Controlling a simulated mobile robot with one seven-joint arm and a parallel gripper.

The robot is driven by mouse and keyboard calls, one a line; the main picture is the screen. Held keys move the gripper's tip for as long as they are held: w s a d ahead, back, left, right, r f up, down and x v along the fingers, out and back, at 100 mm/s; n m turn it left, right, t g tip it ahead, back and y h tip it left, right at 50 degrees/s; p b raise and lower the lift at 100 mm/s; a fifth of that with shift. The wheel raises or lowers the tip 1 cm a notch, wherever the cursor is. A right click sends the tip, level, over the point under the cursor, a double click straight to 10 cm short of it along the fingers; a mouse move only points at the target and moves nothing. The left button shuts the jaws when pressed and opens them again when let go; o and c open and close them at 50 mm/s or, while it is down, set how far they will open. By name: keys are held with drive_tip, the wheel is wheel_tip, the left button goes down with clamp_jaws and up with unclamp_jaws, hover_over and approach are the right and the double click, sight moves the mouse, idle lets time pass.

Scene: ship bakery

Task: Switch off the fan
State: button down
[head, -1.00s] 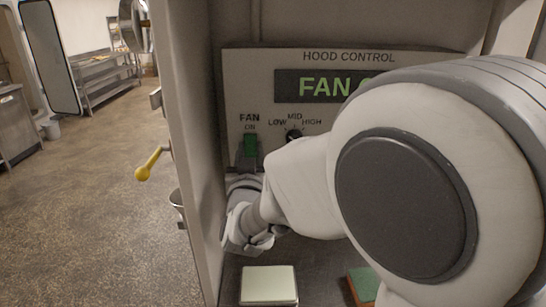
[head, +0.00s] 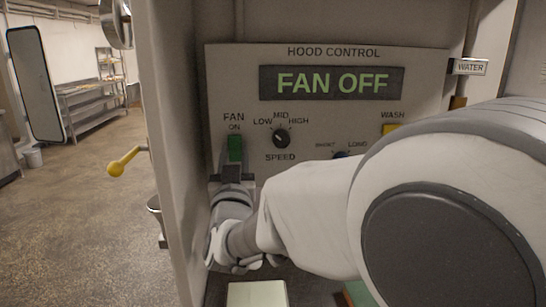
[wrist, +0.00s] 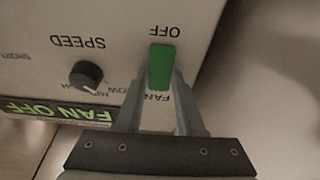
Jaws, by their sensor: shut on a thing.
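The hood control panel (head: 420,100) has a display (head: 331,83) that reads FAN OFF. The green fan switch (head: 235,150) sits under the labels FAN and ON at the panel's left. In the wrist view, which is upside down, the green switch (wrist: 162,67) lies between my fingertips, right by the OFF label. My gripper (head: 231,175) reaches up to the switch from below and is shut on it. The gripper also shows in the wrist view (wrist: 162,82). The switch's lower part is hidden by my fingers in the head view.
The black speed knob (head: 282,137) is just right of the switch. The cabinet's side wall (head: 170,150) is close on the left. A pale block (head: 257,294) lies below.

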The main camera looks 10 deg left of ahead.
drive_tip(key=shift+r, duration=0.1)
drive_tip(key=c, duration=0.5)
unclamp_jaws()
drive_tip(key=shift+s+f, duration=0.25)
drive_tip(key=shift+s, duration=0.05)
drive_tip(key=b+v, duration=0.7)
drive_tip(key=v, duration=0.9)
drive_tip(key=shift+s+d, duration=0.1)
drive_tip(key=shift+s, duration=0.3)
